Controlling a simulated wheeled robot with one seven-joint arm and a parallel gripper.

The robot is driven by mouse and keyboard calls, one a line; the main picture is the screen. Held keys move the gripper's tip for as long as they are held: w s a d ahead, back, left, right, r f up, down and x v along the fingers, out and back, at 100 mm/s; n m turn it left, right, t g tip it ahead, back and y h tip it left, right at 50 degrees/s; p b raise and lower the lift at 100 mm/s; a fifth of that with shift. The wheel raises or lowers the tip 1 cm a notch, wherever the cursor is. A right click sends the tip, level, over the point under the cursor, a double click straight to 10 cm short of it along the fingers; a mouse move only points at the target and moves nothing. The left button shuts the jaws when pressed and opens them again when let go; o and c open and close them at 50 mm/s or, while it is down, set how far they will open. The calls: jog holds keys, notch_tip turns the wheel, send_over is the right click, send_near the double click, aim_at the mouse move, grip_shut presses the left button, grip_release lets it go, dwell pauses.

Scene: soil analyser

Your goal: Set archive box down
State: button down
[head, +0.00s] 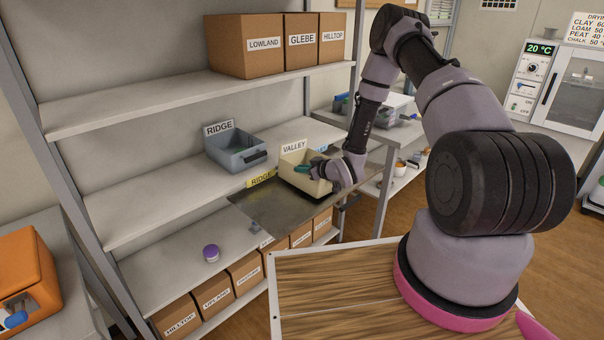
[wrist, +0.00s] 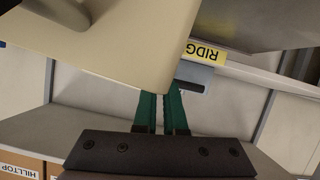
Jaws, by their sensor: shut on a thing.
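My gripper (head: 318,167) has teal fingers and is shut on a cream open-topped box (head: 303,184) with a VALLEY label (head: 293,146). In the head view the box is over a pulled-out metal shelf panel (head: 280,212); I cannot tell whether it touches it. In the wrist view the cream box (wrist: 120,35) fills the upper left and the gripper fingers (wrist: 163,108) meet its edge. The fingers hide the exact grip point.
A grey RIDGE bin (head: 232,158) stands on the middle shelf (head: 140,200), left of the box. A yellow RIDGE label (head: 262,178) is on the shelf edge. Brown boxes labelled LOWLAND (head: 243,47), GLEBE and HILLTOP stand on top. A purple-lidded jar (head: 211,253) stands lower.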

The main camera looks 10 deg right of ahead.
jog(key=shift+f, duration=0.8)
jog(key=c, duration=1)
grip_release()
jog(key=v, duration=1.2)
jog(key=w+d+r+m+g+h, duration=0.1)
jog(key=w+d+r+h, duration=0.15)
jog(key=r, duration=0.45)
jog(key=w+d+r+m+h, duration=0.1)
jog(key=w+d+r+h, duration=0.1)
jog(key=d+r, duration=0.35)
jog(key=s+d+r+m+g+h, duration=0.1)
jog(key=s+r+m, duration=0.15)
jog(key=r, duration=0.55)
jog(key=s+d+r+m+h, duration=0.1)
jog(key=s+r+h, duration=0.15)
jog(key=r, duration=0.55)
jog(key=s+a+r+m+y, duration=0.1)
jog(key=s+r+m, duration=0.1)
jog(key=s+r, duration=0.3)
jog(key=s+a+r+m+g+y, duration=0.1)
jog(key=s+r, duration=0.4)
jog(key=s, duration=0.7)
jog(key=s+a+r+m+g, duration=0.1)
jog(key=s+a+r+m, duration=0.2)
jog(key=s, duration=0.6)
notch_tip(320, 180, up, 3)
jog(key=shift+s+f+m+y, duration=0.2)
jog(key=shift+s+m+y, duration=0.15)
jog(key=shift+m, duration=0.2)
